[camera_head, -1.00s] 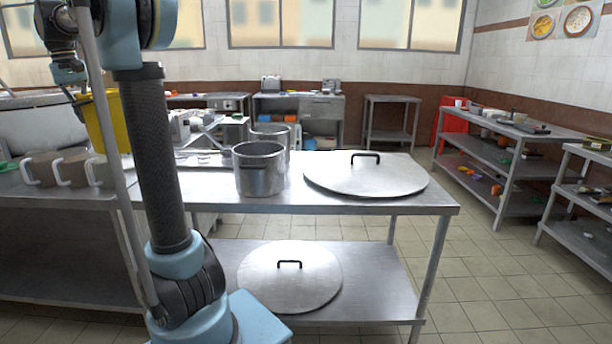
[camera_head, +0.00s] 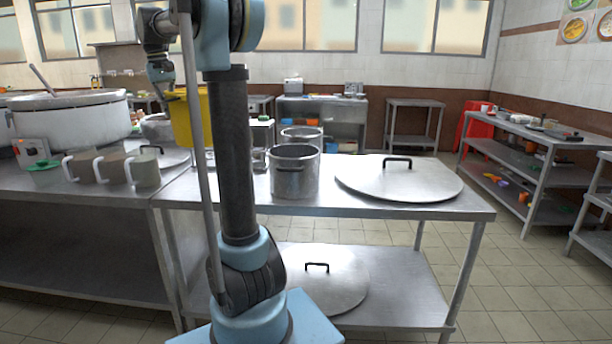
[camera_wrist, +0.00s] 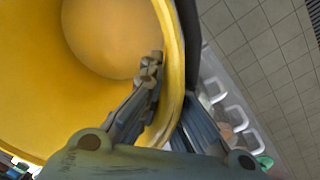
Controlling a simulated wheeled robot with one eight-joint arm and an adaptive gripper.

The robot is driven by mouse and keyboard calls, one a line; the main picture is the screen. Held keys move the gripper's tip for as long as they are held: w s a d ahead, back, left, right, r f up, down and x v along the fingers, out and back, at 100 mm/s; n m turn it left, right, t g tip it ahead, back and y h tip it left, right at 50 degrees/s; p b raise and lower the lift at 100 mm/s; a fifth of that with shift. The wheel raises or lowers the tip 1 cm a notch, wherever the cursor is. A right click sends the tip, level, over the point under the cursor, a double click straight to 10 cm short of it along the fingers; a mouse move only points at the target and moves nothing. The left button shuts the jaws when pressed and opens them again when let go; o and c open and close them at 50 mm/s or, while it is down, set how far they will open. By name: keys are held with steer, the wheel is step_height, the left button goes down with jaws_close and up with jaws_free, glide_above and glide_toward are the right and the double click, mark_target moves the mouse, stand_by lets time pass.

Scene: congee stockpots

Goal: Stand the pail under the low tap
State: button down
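The yellow pail (camera_head: 183,122) hangs in the air at the left of the head view, partly behind my arm's pole. My gripper (camera_head: 170,94) is above its rim. In the wrist view the pail (camera_wrist: 85,100) fills the left side, and its inside looks empty. My gripper (camera_wrist: 172,88) is shut on the pail's rim, with one finger inside the wall and one outside. A large stockpot (camera_head: 75,122) stands on the left counter. A small grey box with a red part (camera_head: 32,152) is at its front; I cannot tell whether this is the low tap.
The middle table holds a steel pot (camera_head: 294,178) and a large flat lid (camera_head: 398,184). Another lid (camera_head: 318,284) lies on its lower shelf. Tiled floor (camera_head: 510,280) is clear at right.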

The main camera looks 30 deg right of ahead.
step_height(320, 180, down, 18)
stand_by(0.9)
steer(key=c, duration=1.8)
jaws_free()
steer(key=shift+f, duration=0.1)
